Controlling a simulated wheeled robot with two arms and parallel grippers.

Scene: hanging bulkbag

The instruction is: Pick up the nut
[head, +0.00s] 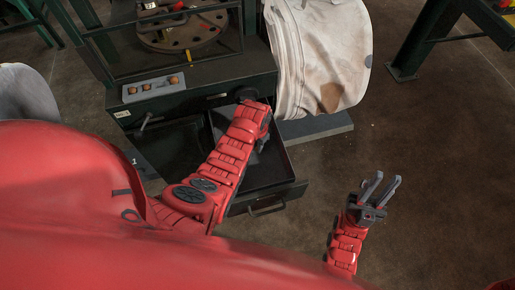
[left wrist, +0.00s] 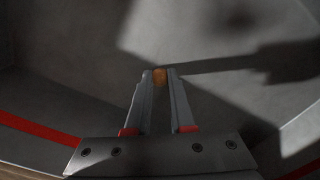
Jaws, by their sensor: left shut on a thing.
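The nut (left wrist: 160,76), small and orange-brown, sits between the fingertips of my left gripper (left wrist: 160,80) in the left wrist view. The two fingers are shut on it, one on each side. Around it are the grey inner surfaces of what looks like the open drawer. In the head view my left arm reaches over the open drawer (head: 283,172), and the left gripper (head: 263,140) is mostly hidden there. I cannot make out the nut in that view. My right gripper (head: 382,186) is open and empty over the floor.
A grey tray (head: 139,95) with several small brown pieces lies on the dark cabinet (head: 203,84). A round metal plate (head: 182,36) stands behind it. A stained white bulk bag (head: 318,55) hangs at the back.

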